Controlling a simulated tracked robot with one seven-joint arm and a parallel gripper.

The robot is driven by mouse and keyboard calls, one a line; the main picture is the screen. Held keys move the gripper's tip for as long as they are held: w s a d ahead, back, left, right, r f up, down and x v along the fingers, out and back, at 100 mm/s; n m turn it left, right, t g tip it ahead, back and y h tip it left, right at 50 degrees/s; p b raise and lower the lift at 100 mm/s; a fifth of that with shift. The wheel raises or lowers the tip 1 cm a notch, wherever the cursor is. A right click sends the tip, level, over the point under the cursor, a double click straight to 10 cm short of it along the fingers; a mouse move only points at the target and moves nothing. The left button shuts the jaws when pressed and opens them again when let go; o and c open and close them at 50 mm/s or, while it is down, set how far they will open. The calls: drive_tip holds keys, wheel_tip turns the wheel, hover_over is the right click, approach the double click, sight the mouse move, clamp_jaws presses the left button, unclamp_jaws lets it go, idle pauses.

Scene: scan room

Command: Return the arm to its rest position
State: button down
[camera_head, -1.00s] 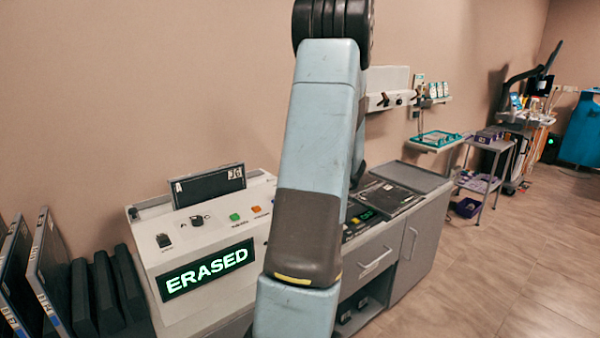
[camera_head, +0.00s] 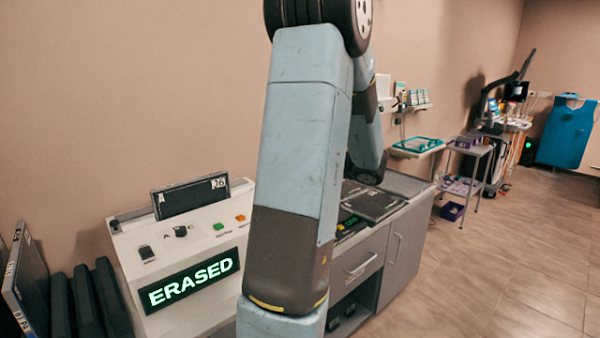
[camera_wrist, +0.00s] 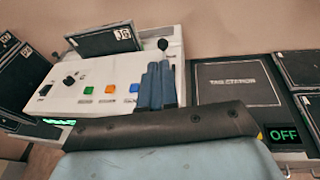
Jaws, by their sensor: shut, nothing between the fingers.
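My arm (camera_head: 300,150) rises through the middle of the head view, in front of the counter. Its far links fold back down behind the forearm, and the gripper itself is hidden there. In the wrist view my gripper (camera_wrist: 157,72) shows as blue-grey fingers close together, shut and empty. Beyond them is the white eraser console (camera_wrist: 110,85) with green, orange and blue buttons. In the head view its display (camera_head: 189,281) reads ERASED. A dark cassette (camera_head: 190,197) stands in the slot on top of the console.
Dark cassettes (camera_head: 25,280) stand upright at the left. The flat tag station (camera_wrist: 237,84) lies right of the console, beside a display (camera_wrist: 284,134) reading OFF. A grey cart (camera_head: 465,185) and a blue apron (camera_head: 567,132) stand farther right. The floor at right is clear.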

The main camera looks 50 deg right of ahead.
drive_tip(key=shift+s+r, duration=0.2)
drive_tip(key=shift+s, duration=0.15)
idle(0.4)
